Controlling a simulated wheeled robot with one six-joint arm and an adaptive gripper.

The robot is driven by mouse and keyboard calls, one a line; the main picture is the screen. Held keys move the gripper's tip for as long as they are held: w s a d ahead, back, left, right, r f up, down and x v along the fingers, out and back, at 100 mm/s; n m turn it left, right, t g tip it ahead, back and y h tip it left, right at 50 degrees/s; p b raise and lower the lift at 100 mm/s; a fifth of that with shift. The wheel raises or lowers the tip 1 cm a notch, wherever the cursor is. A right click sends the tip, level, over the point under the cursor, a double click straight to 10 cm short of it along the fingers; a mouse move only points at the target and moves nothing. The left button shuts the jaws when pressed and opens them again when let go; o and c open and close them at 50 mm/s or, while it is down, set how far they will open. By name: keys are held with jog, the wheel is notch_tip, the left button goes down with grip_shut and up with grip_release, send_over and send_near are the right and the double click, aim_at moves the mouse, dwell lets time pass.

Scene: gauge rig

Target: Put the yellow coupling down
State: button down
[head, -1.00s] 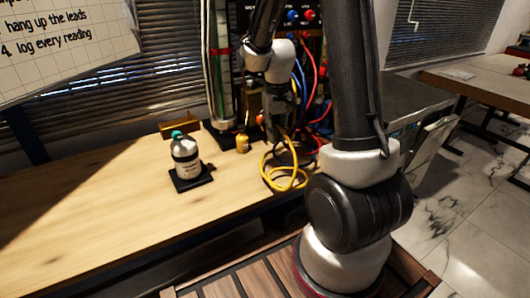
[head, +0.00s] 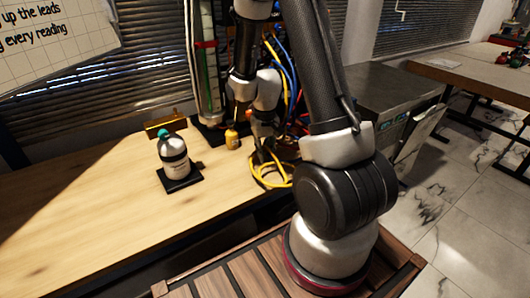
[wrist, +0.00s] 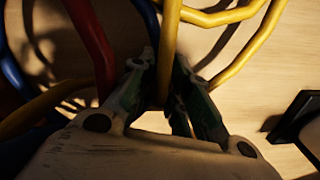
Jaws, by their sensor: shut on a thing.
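My gripper (wrist: 164,78) is closed around a yellow hose (wrist: 168,45) that runs up between its fingers in the wrist view. I take the yellow coupling to be at this hose's end, but the fingers hide it and I cannot make out its shape. In the head view my gripper (head: 259,134) is low over the wooden bench (head: 85,215), in front of the rig. The yellow hose lies in loops (head: 268,184) on the bench just below it. I cannot tell whether the held part touches the bench.
A bottle with a teal cap (head: 173,158) stands on a black base left of my gripper. A small yellow object (head: 232,139) stands close by on its left. Red and blue hoses (wrist: 90,40) crowd the wrist view's left. The bench's left part is clear.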

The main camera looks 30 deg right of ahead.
jog(key=shift+f, duration=0.1)
jog(key=c, duration=1.3)
grip_release()
jog(key=shift+c, duration=0.2)
